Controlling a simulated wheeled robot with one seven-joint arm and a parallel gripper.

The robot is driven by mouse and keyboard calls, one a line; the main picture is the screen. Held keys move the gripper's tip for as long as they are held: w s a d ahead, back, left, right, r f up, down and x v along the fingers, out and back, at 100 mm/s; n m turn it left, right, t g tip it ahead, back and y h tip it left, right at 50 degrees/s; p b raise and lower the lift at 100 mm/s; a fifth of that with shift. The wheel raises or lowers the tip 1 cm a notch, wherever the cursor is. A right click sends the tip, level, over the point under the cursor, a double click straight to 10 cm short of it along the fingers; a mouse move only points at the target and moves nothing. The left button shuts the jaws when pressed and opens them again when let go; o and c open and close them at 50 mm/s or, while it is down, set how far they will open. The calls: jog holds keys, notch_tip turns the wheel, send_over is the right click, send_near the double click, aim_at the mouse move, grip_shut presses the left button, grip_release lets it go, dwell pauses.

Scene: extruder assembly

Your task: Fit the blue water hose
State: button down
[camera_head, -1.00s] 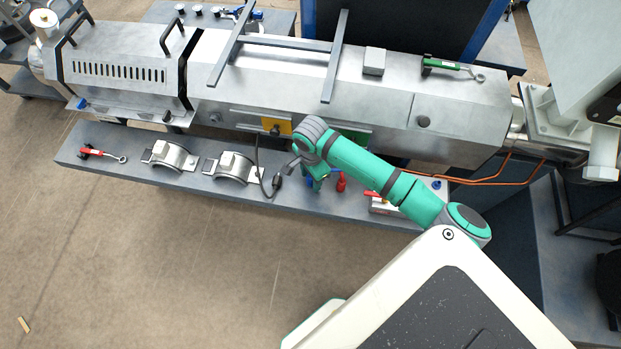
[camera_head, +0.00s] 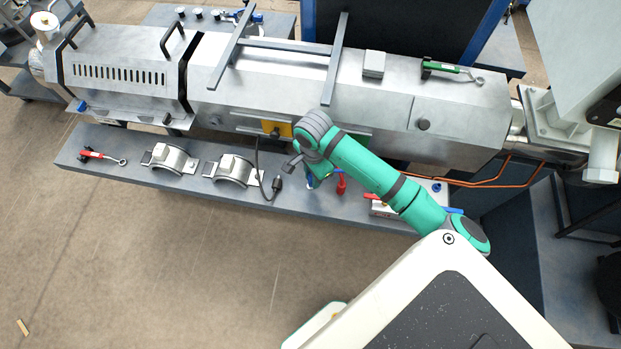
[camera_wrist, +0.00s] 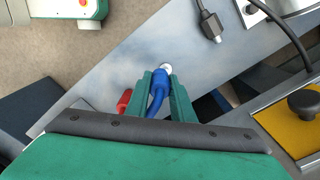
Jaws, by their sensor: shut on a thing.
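My gripper (camera_wrist: 161,90) is shut on the blue water hose (camera_wrist: 158,88) in the wrist view. The hose end sits between the two green fingers, with a pale metal tip pointing away, and its blue tube runs back beneath my gripper. In the head view a bit of the blue hose (camera_head: 310,182) shows under my wrist, above the grey shelf along the machine's front. My arm hides most of my gripper there. I cannot tell how far the hose is above the shelf. The fitting for the hose cannot be made out.
A red hose end (camera_head: 341,184) stands right of my gripper on the grey shelf (camera_head: 200,193). A black cable with a plug (camera_head: 277,184) hangs left of it. Two metal half-shells (camera_head: 235,170) and a red-handled tool (camera_head: 98,154) lie further left. The extruder housing (camera_head: 380,105) stands behind.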

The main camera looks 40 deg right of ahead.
jog(key=s+r, duration=0.8)
jog(key=s, duration=0.5)
jog(key=shift+a+r, duration=0.35)
jog(key=shift+a, duration=0.1)
jog(key=c, duration=2.1)
grip_release()
jog(key=shift+w, duration=0.1)
grip_shut()
